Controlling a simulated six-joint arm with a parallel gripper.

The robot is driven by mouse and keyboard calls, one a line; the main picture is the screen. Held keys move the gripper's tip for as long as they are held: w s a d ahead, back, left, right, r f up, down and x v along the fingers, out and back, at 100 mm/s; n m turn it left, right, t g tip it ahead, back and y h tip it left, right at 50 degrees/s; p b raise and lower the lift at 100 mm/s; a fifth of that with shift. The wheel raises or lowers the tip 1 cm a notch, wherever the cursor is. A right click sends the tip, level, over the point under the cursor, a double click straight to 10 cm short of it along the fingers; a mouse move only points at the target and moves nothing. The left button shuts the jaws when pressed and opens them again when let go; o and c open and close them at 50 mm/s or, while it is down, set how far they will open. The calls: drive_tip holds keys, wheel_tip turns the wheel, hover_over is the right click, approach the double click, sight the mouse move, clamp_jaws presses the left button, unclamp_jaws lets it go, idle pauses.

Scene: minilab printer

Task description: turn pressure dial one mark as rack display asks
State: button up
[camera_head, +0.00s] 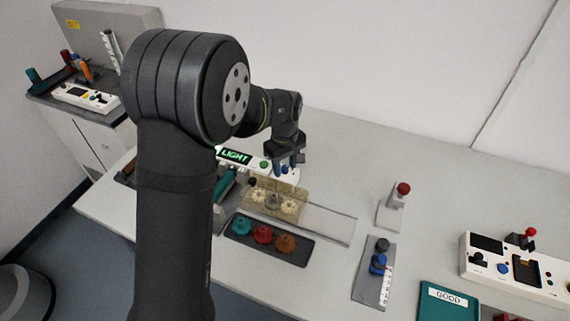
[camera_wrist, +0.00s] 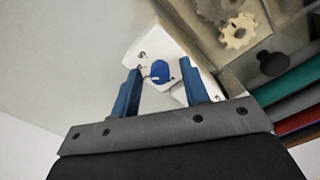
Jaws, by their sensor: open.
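The rack display (camera_head: 236,156) reads "LIGHT" in green letters on a white panel at the centre of the head view. A blue dial (camera_wrist: 160,70) sits on the white panel (camera_wrist: 140,45) in the wrist view, with small dark marks beside it. I take it to be the pressure dial; its exact setting is too small to read. My gripper (camera_wrist: 161,68) is open, with its two blue fingers on either side of the blue dial. Whether the fingers touch it, I cannot tell. In the head view my gripper (camera_head: 286,165) is over the panel's right end, largely hiding the dial.
A clear box with gears (camera_head: 274,200) stands just in front of the panel. A dark tray (camera_head: 270,248) holds teal, red and orange gears. A red-knobbed stand (camera_head: 392,206), a blue-knobbed plate (camera_head: 374,275) and a teal "GOOD" tray (camera_head: 449,310) are to the right.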

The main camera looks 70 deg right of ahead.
clamp_jaws()
drive_tip(key=shift+m, duration=0.4)
drive_tip(key=m, duration=0.3)
drive_tip(key=shift+m, duration=2.1)
unclamp_jaws()
